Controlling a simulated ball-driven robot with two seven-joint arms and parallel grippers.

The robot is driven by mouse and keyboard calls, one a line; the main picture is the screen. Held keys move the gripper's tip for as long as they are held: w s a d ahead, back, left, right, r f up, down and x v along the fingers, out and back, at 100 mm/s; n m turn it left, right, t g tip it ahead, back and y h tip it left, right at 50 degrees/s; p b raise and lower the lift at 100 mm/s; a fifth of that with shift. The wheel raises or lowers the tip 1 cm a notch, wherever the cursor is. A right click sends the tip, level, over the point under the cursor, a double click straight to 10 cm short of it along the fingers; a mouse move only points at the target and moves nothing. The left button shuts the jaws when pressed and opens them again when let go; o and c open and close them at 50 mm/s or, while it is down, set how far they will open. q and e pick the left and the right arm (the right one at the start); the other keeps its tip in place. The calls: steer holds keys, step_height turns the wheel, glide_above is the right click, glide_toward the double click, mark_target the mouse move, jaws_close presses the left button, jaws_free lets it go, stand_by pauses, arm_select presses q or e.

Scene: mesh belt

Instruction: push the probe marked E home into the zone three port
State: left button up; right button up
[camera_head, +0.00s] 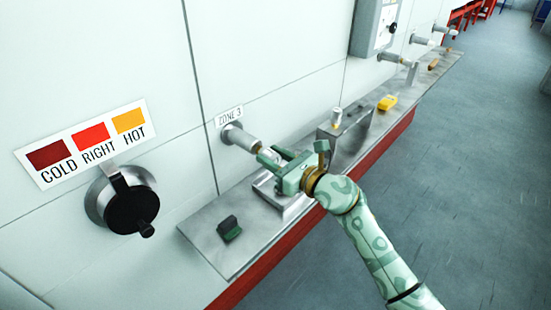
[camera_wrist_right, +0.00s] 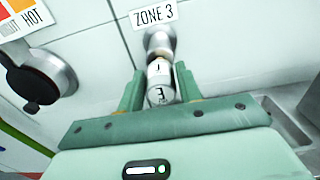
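The zone three port (camera_head: 232,133) is a round metal fitting on the pale wall under the ZONE 3 label (camera_head: 229,115); it also shows in the right wrist view (camera_wrist_right: 159,38). The probe marked E (camera_wrist_right: 160,85) is a pale cylinder in line with the port, its far end at the port mouth. How deep it sits I cannot tell. My right gripper (camera_head: 272,157), pale green, has a finger close on each side of the probe's near part and looks shut on it. In the head view the gripper hides much of the probe. My left gripper is not in view.
A metal ledge (camera_head: 205,238) runs along the wall below. It bears a dark green block (camera_head: 229,228), a grey stand (camera_head: 345,130) with a pale cylinder, and a yellow block (camera_head: 387,103). A black knob (camera_head: 132,208) projects from the wall at left. Open floor lies right.

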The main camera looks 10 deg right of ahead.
steer(key=o, duration=0.3)
steer(key=shift+o, duration=0.2)
steer(key=p+v, duration=0.1)
steer(key=v, duration=1.5)
steer(key=shift+s+d, duration=0.15)
steer(key=shift+s, duration=0.05)
